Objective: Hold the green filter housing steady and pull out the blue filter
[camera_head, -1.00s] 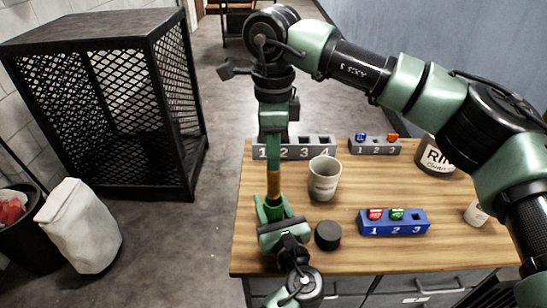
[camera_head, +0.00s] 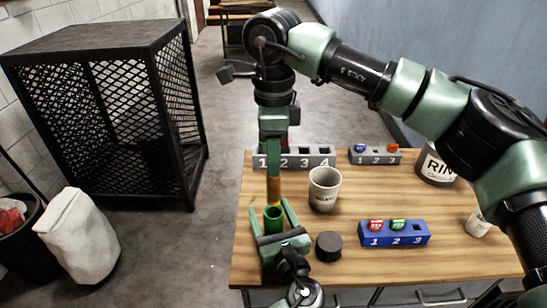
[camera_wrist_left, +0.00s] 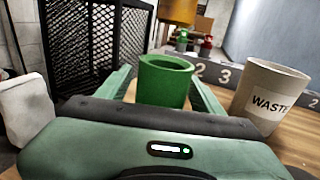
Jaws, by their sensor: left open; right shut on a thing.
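The green filter housing (camera_head: 273,219) is an open-topped cylinder standing upright at the table's left side. It also shows in the left wrist view (camera_wrist_left: 165,84). My left gripper (camera_head: 270,207) is open, with a finger on each side of the housing and a gap to it. My right gripper (camera_head: 273,160) is above, pointing down and shut on an orange-brown cylinder (camera_head: 273,190), which also shows above and behind the housing in the left wrist view (camera_wrist_left: 178,10). This cylinder looks like the filter, but it is not blue. The housing's inside is partly hidden.
A waste cup (camera_head: 324,189) and a black round puck (camera_head: 328,245) stand close right of the housing. A blue rack (camera_head: 394,239) holds red and green pieces. Grey racks (camera_head: 318,161) (camera_head: 376,158) stand at the back, and a large can (camera_head: 434,167) at the right.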

